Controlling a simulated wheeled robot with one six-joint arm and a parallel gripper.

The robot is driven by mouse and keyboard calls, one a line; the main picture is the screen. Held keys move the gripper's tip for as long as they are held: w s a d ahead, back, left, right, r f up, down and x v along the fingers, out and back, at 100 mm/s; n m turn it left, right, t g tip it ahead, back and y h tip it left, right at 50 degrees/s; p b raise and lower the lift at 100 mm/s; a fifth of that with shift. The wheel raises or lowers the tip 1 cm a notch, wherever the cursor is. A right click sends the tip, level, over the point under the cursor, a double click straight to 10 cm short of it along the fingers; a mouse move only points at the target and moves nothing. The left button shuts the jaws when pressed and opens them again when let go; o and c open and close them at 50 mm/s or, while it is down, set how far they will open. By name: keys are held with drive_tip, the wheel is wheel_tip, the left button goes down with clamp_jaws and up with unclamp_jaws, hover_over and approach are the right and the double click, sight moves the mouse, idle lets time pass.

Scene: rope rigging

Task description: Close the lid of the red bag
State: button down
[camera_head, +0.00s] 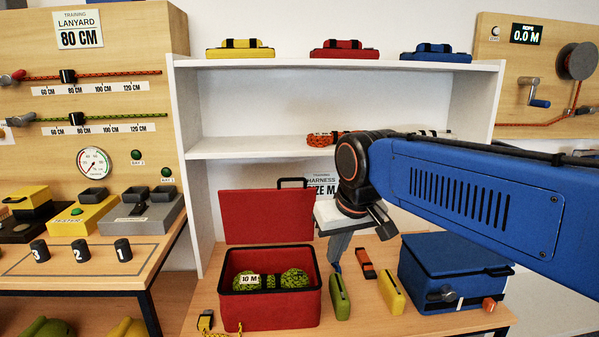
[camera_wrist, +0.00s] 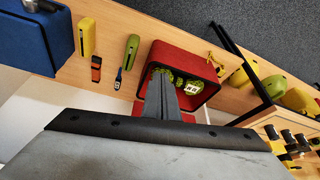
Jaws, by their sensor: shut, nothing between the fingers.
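The red bag (camera_head: 243,315) stands open on the wooden bench. Its red lid (camera_head: 266,217) is raised upright at the back, with a dark handle on its top edge. Coiled green rope with a "10 M" tag (camera_head: 250,280) lies inside. My gripper (camera_head: 336,268) is shut and empty, pointing down just right of the bag and lid. In the wrist view the shut fingers (camera_wrist: 160,78) overlap the red bag (camera_wrist: 190,47) and hide part of it. I cannot tell whether they touch the lid.
A green pouch (camera_head: 341,298), an orange-black item (camera_head: 365,263) and a yellow pouch (camera_head: 391,289) lie right of the red bag. A closed blue bag (camera_head: 440,258) is farther right. A white shelf (camera_head: 250,147) stands behind.

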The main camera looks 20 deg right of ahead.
drive_tip(key=w+d+r+m, duration=0.1)
drive_tip(key=w+d+r, duration=0.1)
drive_tip(key=w+r, duration=0.6)
drive_tip(key=w+d+r+m+g, duration=0.15)
drive_tip(key=w+r, duration=0.25)
drive_tip(key=w, duration=0.8)
drive_tip(key=w+d+r+t, duration=0.1)
drive_tip(key=w+d+r, duration=0.1)
drive_tip(key=w+r, duration=0.6)
drive_tip(key=w+x, duration=0.1)
drive_tip(key=x, duration=1.2)
drive_tip(key=shift+g+h, duration=0.25)
drive_tip(key=shift+h, duration=0.15)
drive_tip(key=shift+s+a+r, duration=0.15)
drive_tip(key=shift+s+a, duration=0.05)
drive_tip(key=shift+s, duration=0.8)
drive_tip(key=shift+s+a+r, duration=0.1)
drive_tip(key=shift+s+a, duration=0.1)
drive_tip(key=shift+s, duration=0.8)
drive_tip(key=shift+s, duration=0.1)
